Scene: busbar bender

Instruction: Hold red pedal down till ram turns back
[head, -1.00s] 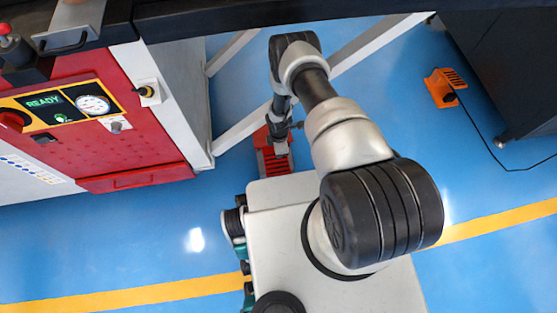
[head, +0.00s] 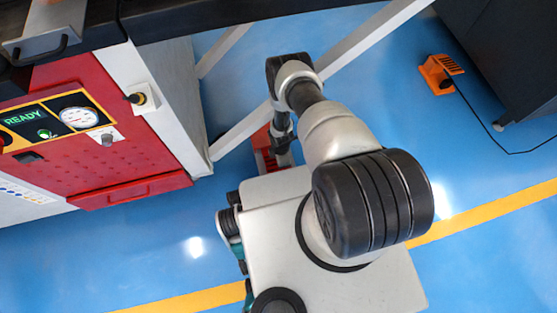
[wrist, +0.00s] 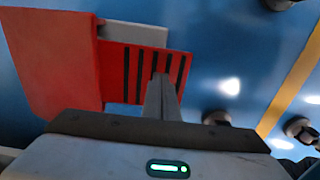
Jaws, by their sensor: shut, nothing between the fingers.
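The red pedal (head: 263,150) is on the blue floor beside the machine's white leg, partly hidden by my arm and my base. In the wrist view the red pedal (wrist: 115,72) shows a plate with black slots, next to a larger red cover. My gripper (wrist: 161,80) is shut and empty, its fingertips over the slotted plate. I cannot tell whether they touch it or whether the plate is pressed down. In the head view my gripper is largely hidden behind my arm. I cannot make out the ram.
The red machine's panel (head: 60,122) shows READY, a green light and a gauge. White diagonal struts (head: 240,133) rise near the pedal. An orange pedal (head: 440,74) with a black cable lies at the right, by a dark cabinet. Blue floor is open at lower left.

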